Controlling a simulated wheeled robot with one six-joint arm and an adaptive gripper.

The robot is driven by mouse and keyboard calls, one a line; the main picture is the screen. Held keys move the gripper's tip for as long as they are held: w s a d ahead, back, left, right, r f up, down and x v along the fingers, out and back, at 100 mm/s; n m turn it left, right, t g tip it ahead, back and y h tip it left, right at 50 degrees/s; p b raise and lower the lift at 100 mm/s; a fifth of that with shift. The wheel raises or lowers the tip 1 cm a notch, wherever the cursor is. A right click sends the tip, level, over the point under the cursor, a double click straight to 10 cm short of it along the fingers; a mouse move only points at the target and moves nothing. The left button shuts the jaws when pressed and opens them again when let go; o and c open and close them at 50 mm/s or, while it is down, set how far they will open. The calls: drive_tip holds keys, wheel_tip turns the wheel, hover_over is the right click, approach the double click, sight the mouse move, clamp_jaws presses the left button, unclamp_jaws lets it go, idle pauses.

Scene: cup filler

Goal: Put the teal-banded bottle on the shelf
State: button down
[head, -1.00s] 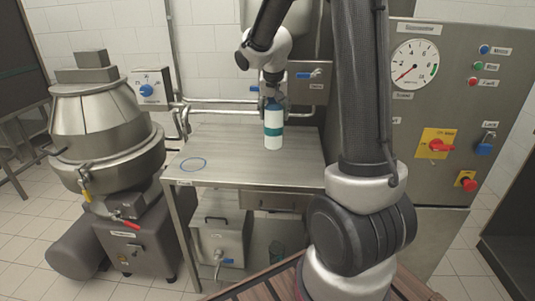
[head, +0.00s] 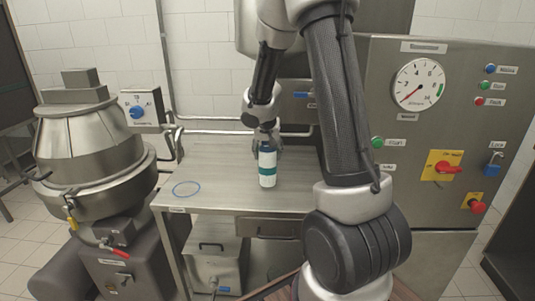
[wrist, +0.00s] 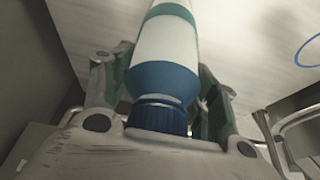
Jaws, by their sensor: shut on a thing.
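The teal-banded bottle (head: 267,171) is white with a teal band and a blue top. In the head view it is upright over the steel table (head: 225,202), right of a blue ring mark (head: 186,188). My gripper (head: 265,138) is shut around its blue upper end, and the fingers flank the bottle. The wrist view shows the blue shoulder and cap of the bottle (wrist: 165,60) between the fingers of my gripper (wrist: 160,90). I cannot tell whether the bottle's base touches the tabletop. No shelf can be clearly made out.
A steel mixing machine (head: 95,150) stands left of the table. A control panel with a gauge (head: 417,84) and a red-handled switch (head: 441,166) stands right. Pipes run behind the table. A metal box (head: 212,258) sits under it. The tabletop's left part is clear.

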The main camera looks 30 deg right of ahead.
drive_tip(key=shift+f, duration=0.4)
drive_tip(key=shift+c, duration=2.1)
unclamp_jaws()
drive_tip(key=shift+a, duration=0.1)
